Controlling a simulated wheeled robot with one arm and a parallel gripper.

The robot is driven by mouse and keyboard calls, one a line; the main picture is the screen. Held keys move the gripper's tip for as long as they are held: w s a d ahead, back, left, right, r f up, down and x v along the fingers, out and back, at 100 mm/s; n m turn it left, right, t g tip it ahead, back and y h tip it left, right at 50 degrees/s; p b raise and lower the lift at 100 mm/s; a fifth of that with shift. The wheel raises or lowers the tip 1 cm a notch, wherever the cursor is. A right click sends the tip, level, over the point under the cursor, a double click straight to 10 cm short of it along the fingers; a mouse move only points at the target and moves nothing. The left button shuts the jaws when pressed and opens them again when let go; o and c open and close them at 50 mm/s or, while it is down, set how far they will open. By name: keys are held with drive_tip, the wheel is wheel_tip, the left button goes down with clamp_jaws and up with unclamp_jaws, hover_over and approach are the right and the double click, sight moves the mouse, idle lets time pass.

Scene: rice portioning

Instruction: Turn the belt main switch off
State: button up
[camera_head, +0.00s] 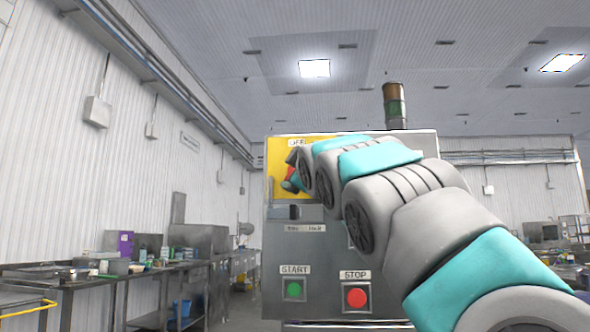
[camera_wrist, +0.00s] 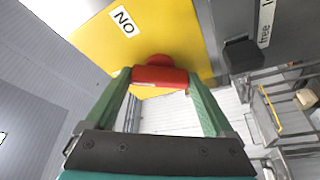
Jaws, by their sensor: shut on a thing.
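The belt main switch is a red rotary handle (camera_wrist: 160,77) on a yellow plate (camera_wrist: 95,42) of the grey control box. In the wrist view my gripper (camera_wrist: 159,80) has its two green fingers on either end of the red handle, shut on it. A tilted ON label (camera_wrist: 124,20) shows on the plate. My wrist and arm cover most of the switch there, so I cannot tell which position the handle points to.
Below on the box (camera_head: 330,260) are a green START button (camera_head: 293,289) and a red STOP button (camera_head: 356,297). A signal lamp (camera_head: 395,105) stands on top. A steel worktable (camera_head: 95,283) with containers runs along the left wall.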

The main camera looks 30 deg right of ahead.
drive_tip(key=shift+n+g+y, duration=0.35)
drive_tip(key=shift+n+g, duration=0.15)
drive_tip(key=shift+n, duration=0.95)
drive_tip(key=shift+n+g+y, duration=0.35)
drive_tip(key=shift+n+g, duration=0.15)
drive_tip(key=shift+n, duration=0.95)
drive_tip(key=shift+r+n, duration=0.1)
drive_tip(key=shift+n, duration=0.4)
drive_tip(key=o, duration=1.1)
drive_tip(key=shift+s, duration=0.1)
drive_tip(key=b+v, duration=0.1)
drive_tip(key=v, duration=0.6)
drive_tip(key=shift+s+r, duration=0.1)
drive_tip(key=shift+s, duration=0.25)
